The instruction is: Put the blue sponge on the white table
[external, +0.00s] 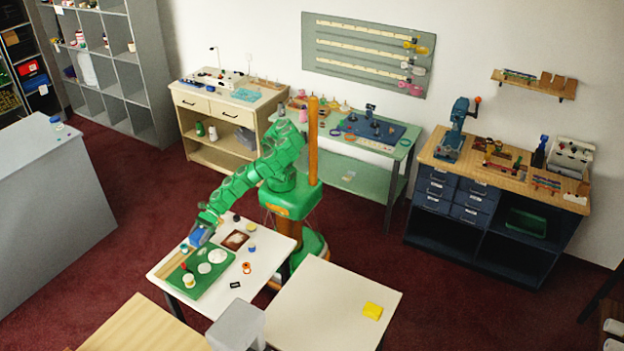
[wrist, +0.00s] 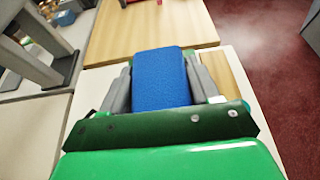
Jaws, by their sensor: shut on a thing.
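My gripper (wrist: 161,72) is shut on the blue sponge (wrist: 162,88), which sits between its two grey fingers in the wrist view. In the external view the blue sponge (external: 197,236) shows at the end of my green arm, over the left edge of a cluttered pale table (external: 222,304). I cannot tell the exact gap beneath it. A second white table (external: 312,312) stands to the right, with a yellow sponge (external: 372,311) near its right side. The rest of its top is bare.
The cluttered table holds a green mat (external: 208,283) with white discs, a wooden strip (external: 172,263), a brown tray (external: 234,240) and small pots. A grey bin (external: 237,327) stands at its front corner. A wooden table (external: 140,327) lies in front.

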